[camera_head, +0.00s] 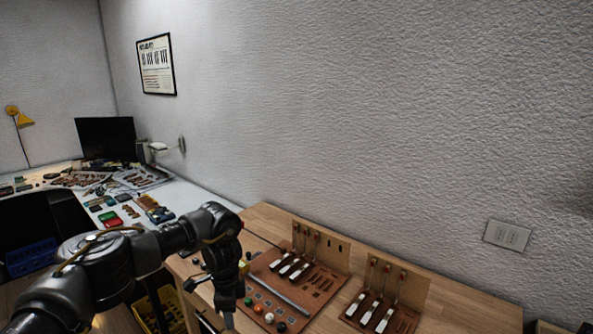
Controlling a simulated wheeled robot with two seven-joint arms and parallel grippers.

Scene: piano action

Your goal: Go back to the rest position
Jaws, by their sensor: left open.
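My left gripper (227,312) points down over the left part of the wooden bench (470,308), beside a brown board (262,278). It is open, and nothing shows held in it. The board carries several white piano-key pieces (291,266) under an upright panel (320,245), a grey bar (281,296) and several small coloured balls (269,318). A second panel and board (402,318) to the right hold more white-topped pieces (370,314). My left arm hides the bench's left edge. My right gripper does not show.
A white desk (185,196) with small parts, a dark monitor (106,138) and a lamp stands at the back left. A yellow crate (158,308) is below my left arm. A textured wall (400,120) closes off the back. The bench's right end is clear.

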